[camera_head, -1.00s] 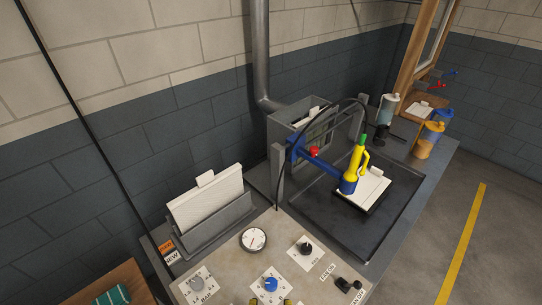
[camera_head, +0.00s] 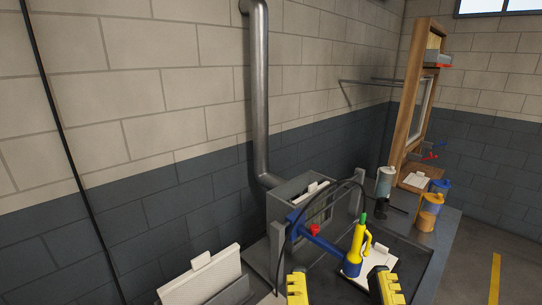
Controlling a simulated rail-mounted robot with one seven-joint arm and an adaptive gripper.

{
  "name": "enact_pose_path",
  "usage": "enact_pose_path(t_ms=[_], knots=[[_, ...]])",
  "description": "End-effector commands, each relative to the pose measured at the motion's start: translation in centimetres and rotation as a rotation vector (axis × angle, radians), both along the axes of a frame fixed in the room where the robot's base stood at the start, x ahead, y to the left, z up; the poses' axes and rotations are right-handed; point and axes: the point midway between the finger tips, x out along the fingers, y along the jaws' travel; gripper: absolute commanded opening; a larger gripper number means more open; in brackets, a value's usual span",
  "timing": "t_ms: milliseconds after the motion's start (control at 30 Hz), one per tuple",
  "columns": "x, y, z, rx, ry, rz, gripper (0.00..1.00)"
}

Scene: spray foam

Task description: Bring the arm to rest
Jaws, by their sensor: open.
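My gripper (camera_head: 340,288) shows at the bottom edge of the head view as two yellow fingers set wide apart, open, with nothing seen between them. Its rear part and the rest of my arm are cut off below the picture. Behind the fingers, a yellow and blue spray tool (camera_head: 356,251) with a green tip stands over a white panel (camera_head: 380,266) in a dark tray (camera_head: 418,264). The right finger overlaps the front of the panel in the picture; I cannot tell whether they touch.
A grey box (camera_head: 291,213) with a blue bar stands left of the tool, under a metal pipe (camera_head: 260,100). A white board (camera_head: 212,278) leans in a holder at lower left. Orange and blue containers (camera_head: 430,208) stand at the right. A wooden window frame (camera_head: 413,120) rises behind.

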Motion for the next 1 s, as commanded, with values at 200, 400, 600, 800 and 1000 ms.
enact_pose_path(t_ms=[200, 400, 600, 800, 1000], knots=[[0.2, 0.0, 8.3, 0.009, 0.004, 0.002, 0.64], [0.2, 0.0, 16.4, 0.016, 0.005, 0.004, 0.64], [0.2, -0.1, 22.6, 0.021, 0.006, 0.006, 0.64], [0.2, -0.1, 23.3, 0.023, 0.006, 0.007, 0.64], [0.2, -0.1, 23.3, 0.023, 0.006, 0.007, 0.64]])
